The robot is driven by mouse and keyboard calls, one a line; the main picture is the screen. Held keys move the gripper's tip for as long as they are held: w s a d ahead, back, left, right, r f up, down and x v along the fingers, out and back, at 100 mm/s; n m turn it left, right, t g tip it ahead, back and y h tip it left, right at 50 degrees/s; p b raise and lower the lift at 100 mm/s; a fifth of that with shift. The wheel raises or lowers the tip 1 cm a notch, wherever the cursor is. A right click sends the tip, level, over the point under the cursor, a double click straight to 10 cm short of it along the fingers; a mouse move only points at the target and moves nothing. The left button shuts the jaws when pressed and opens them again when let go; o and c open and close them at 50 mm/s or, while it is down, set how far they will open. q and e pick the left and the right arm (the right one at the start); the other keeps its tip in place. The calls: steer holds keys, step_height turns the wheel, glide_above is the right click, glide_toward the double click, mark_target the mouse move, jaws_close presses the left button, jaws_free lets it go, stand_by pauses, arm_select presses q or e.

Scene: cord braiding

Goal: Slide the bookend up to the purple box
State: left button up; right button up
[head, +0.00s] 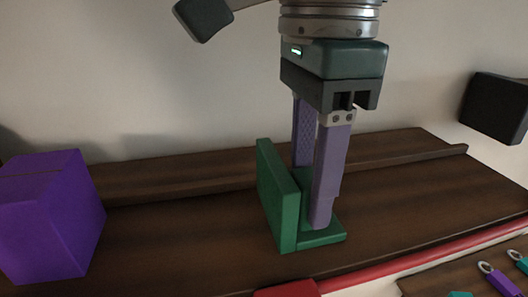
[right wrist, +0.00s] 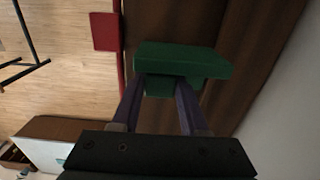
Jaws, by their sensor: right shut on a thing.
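The green bookend (head: 274,197) stands upright on the dark wooden shelf, its tall plate facing left and its low foot to the right. The purple box (head: 51,214) stands at the far left of the shelf, with a wide gap of bare wood between it and the bookend. My right gripper (head: 314,193) points down from above with its purple fingers at the bookend, shut on it behind the tall plate. In the right wrist view the bookend (right wrist: 183,61) lies at the fingertips. My left gripper is not in view.
The dark wooden shelf (head: 170,226) is clear between the box and bookend. A raised strip (head: 396,154) runs along its back near the wall. A red edge (head: 430,246) runs along the front. Keys (head: 497,278) lie at the lower right. A black block (head: 496,107) is at the right.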

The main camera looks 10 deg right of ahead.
jaws_close()
stand_by(0.8)
